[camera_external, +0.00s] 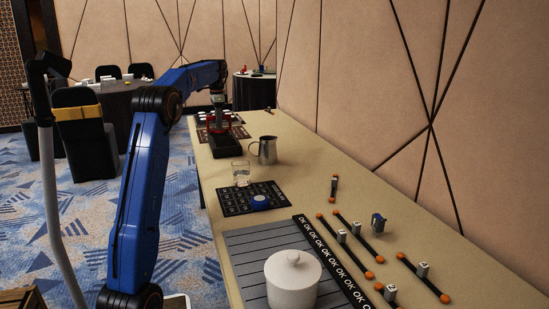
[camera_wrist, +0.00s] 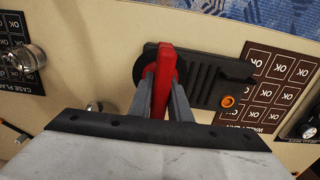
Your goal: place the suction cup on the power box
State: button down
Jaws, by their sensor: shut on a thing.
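My gripper (camera_wrist: 162,82) is shut on the red handle of the suction cup (camera_wrist: 166,58) in the wrist view. A dark round part of the cup shows behind the handle. The power box (camera_wrist: 205,78) is a black ribbed box with an orange knob, lying below the cup and extending right of it. The cup overlaps the box's left end; I cannot tell whether they touch. In the external view my gripper (camera_external: 217,103) points down at the far part of the table, with the red suction cup (camera_external: 216,122) just above the dark power box (camera_external: 224,146).
A metal pitcher (camera_external: 265,150), a glass (camera_external: 241,173) and a black mat (camera_external: 238,202) stand nearer on the long table. A brown OK mat (camera_wrist: 272,95) lies beside the box. A white pot (camera_external: 292,282) sits in front. The wall borders the table's right side.

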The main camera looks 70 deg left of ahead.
jog(key=shift+f, duration=2.8)
jog(key=shift+f, duration=0.1)
jog(key=c, duration=1.6)
grip_release()
jog(key=shift+c, duration=0.2)
notch_tip(320, 180, up, 12)
jog(key=shift+f, duration=0.25)
jog(key=shift+r, duration=0.35)
